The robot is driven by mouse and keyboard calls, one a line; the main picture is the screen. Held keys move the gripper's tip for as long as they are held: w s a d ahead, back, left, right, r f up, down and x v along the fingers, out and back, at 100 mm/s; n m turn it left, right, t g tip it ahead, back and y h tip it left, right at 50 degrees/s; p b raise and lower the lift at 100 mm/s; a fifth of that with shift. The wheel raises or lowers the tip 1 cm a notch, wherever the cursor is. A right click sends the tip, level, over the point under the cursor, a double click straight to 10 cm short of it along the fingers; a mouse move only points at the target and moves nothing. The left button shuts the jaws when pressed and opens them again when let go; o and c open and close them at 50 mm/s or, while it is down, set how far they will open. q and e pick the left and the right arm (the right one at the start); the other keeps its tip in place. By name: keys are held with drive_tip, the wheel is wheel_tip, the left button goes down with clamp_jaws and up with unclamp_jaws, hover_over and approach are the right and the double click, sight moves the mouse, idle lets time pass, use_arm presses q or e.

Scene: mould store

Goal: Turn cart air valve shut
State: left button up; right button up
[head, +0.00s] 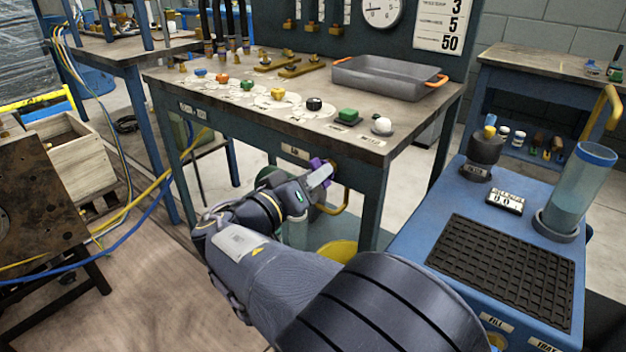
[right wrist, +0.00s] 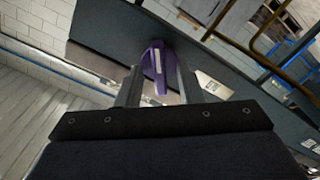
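A purple valve handle (head: 317,163) sits on the front of the blue bench under its top, beside a brass pipe (head: 345,200). My right gripper (head: 322,178) is at this handle. In the right wrist view the purple handle (right wrist: 154,62) with a pale mark lies between the two fingers (right wrist: 157,88), with gaps seeming to show beside it. Part of the handle is hidden by the gripper in the head view. My left gripper is not in view.
The bench top (head: 210,110) carries a grey tray (head: 385,77) and several coloured knobs. The cart bears a black mat (head: 505,262) and a clear cylinder (head: 578,185). A yellow bucket (head: 340,250) is below the bench. Hoses (head: 165,180) run at the left.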

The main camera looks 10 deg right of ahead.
drive_tip(key=shift+w+d, duration=0.15)
drive_tip(key=shift+c, duration=0.4)
clamp_jaws()
